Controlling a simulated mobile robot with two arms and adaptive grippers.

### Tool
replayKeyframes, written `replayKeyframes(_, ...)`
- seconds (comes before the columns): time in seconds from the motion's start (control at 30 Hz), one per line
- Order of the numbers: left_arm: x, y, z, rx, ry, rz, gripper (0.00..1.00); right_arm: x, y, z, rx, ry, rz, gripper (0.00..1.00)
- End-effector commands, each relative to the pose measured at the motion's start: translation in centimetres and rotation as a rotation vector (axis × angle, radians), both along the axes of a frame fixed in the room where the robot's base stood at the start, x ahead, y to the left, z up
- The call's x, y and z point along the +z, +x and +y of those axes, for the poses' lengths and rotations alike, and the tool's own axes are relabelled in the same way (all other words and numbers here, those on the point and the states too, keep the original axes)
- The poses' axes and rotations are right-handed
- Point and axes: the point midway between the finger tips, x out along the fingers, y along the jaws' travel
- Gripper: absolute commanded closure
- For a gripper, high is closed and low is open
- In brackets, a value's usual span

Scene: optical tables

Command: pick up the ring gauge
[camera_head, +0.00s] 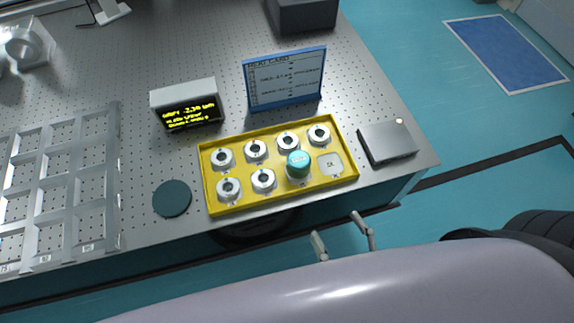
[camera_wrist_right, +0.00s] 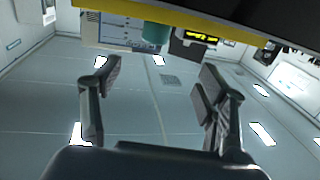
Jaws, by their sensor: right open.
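Several pale rings with dark centres, the ring gauges, stand in two rows in a yellow tray (camera_head: 281,203) at the table's front edge. One ring gauge (camera_head: 263,180) is in the front row; another (camera_head: 319,134) is at the back right. They look alike, and their markings are too small to read. A teal-topped cylinder (camera_head: 298,158) rises in the front row and hides most of its place. My right gripper (camera_head: 340,232) is open and empty, just off the table's front edge, below the tray in the picture. In the wrist view my right gripper (camera_wrist_right: 158,72) shows nothing between its fingers.
A card stand (camera_head: 285,78) and a display box (camera_head: 186,103) stand behind the tray. A grey box (camera_head: 387,143) is to its right, a dark round pad (camera_head: 172,198) to its left. A metal rack (camera_head: 58,190) fills the left side.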

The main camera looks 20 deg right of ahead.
Motion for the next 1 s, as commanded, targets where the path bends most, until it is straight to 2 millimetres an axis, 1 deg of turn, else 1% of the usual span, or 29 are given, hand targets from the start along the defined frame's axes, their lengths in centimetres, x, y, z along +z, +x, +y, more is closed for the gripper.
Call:
replayKeyframes(0.03, 0.0, 0.0, -0.1, -0.001, -0.002, 0.000, 0.37, 0.7, 0.2, 0.0, 0.000, 0.001, -0.014, 0.32)
replayKeyframes(0.07, -0.1, 0.0, -0.2, -0.001, -0.002, 0.000, 0.37, 0.9, 0.4, 0.0, 0.000, 0.002, -0.020, 0.32)
replayKeyframes(0.17, -0.4, -0.1, -0.5, -0.003, -0.006, 0.001, 0.37, 1.1, 1.6, 0.3, 0.000, 0.004, -0.028, 0.32)
replayKeyframes(0.23, -0.5, -0.1, -0.8, -0.003, -0.009, 0.001, 0.37, 1.2, 3.0, 0.6, -0.001, 0.005, -0.030, 0.32)
replayKeyframes(0.37, 0.3, -0.2, -1.2, -0.003, -0.013, 0.003, 0.37, 1.4, 5.7, 1.2, -0.001, 0.003, -0.028, 0.32)
replayKeyframes(0.5, 0.8, -0.2, -1.0, -0.003, -0.011, 0.003, 0.37, 1.3, 8.5, 1.9, 0.000, 0.004, -0.026, 0.32)
replayKeyframes(0.6, 1.1, -0.2, -0.7, -0.004, -0.008, 0.003, 0.37, 1.3, 10.2, 2.3, -0.001, 0.004, -0.025, 0.32)
replayKeyframes(0.7, 1.3, -0.2, -0.4, -0.002, -0.004, 0.003, 0.37, 1.1, 11.3, 2.6, -0.001, 0.003, -0.022, 0.32)
replayKeyframes(0.93, 1.6, -0.2, -0.2, 0.001, -0.002, 0.004, 0.37, 1.2, 12.7, 2.8, -0.001, 0.003, -0.022, 0.32)
replayKeyframes(1.0, 2.0, -0.2, -0.2, 0.001, -0.002, 0.004, 0.37, 1.3, 13.6, 2.9, -0.001, 0.003, -0.023, 0.32)
